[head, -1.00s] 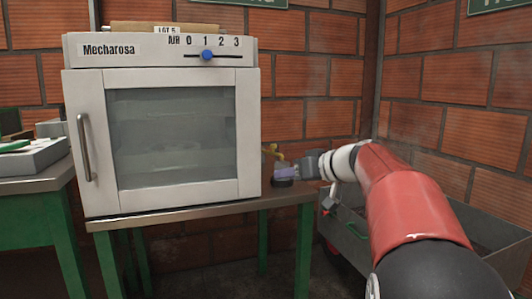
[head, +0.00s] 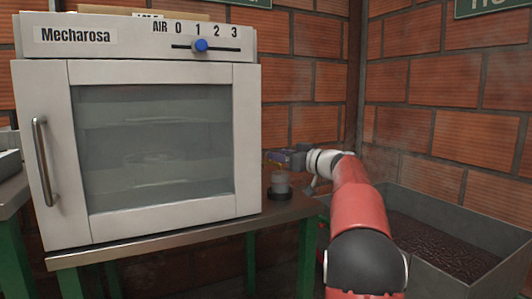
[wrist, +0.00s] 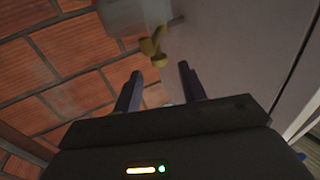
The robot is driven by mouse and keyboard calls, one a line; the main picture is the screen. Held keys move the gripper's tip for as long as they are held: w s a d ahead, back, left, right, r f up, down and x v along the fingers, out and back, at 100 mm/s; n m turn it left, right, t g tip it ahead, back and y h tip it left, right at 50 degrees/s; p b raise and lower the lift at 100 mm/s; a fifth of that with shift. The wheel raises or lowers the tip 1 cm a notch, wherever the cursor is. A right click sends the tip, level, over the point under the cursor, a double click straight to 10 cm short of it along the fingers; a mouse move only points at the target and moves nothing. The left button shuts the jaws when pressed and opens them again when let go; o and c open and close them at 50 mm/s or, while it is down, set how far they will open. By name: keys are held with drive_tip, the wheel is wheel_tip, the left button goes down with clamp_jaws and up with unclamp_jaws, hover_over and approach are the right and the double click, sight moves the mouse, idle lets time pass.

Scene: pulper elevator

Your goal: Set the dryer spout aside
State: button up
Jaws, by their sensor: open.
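The dryer is a white Mecharosa cabinet (head: 160,140) with a glass door, standing on a metal-topped table. In the wrist view, a yellow, brass-like spout (wrist: 153,46) sticks out beside the dryer's pale side wall, ahead of my fingers. My gripper (head: 278,157) is at the dryer's right side in the head view, where it mostly hides the spout. In the wrist view my gripper (wrist: 158,82) is open, with nothing between the two fingers. The spout lies just beyond the fingertips, apart from them.
A small grey cylinder with a dark base (head: 280,186) stands on the table (head: 215,230) below my gripper. A metal bin (head: 440,240) with dark contents is at the right. Brick walls close off the back and right. The table's right end is close to my arm.

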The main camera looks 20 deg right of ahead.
drive_tip(key=p+x, duration=0.1)
drive_tip(key=x, duration=0.4)
drive_tip(key=shift+s, duration=0.1)
clamp_jaws()
